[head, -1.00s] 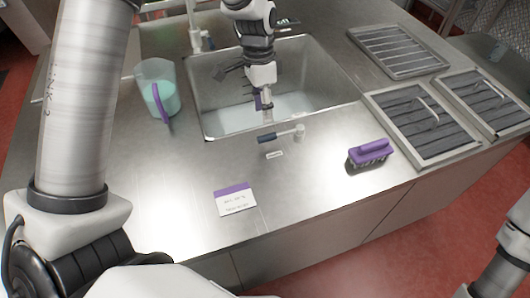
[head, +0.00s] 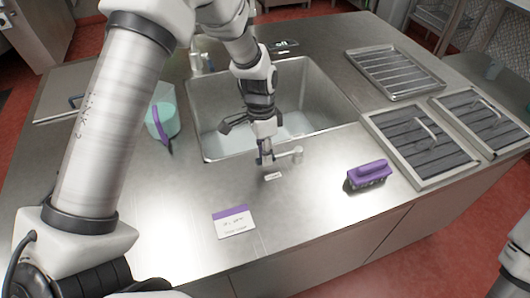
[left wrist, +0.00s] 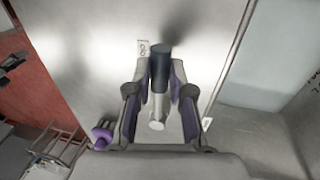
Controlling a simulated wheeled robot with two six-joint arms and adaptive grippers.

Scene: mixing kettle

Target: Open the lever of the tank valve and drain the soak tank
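The tank valve lever has a dark grip and a metal arm ending at a round pivot (head: 297,153), on the counter in front of the soak tank (head: 330,98). The tank is a sunken steel basin with pale liquid at the bottom. My left gripper (head: 265,158) is at the lever's grip end and hides most of the grip in the head view. In the left wrist view, the dark grip (left wrist: 159,57) lies between my left fingers (left wrist: 159,82), which are spread to either side; contact is unclear. My right gripper is out of view.
A jug (head: 162,120) with teal liquid and a purple handle stands left of the tank. A purple brush (head: 368,174) lies right of the lever. A card (head: 234,222) lies near the front edge. Slatted panels (head: 420,145) lie at right.

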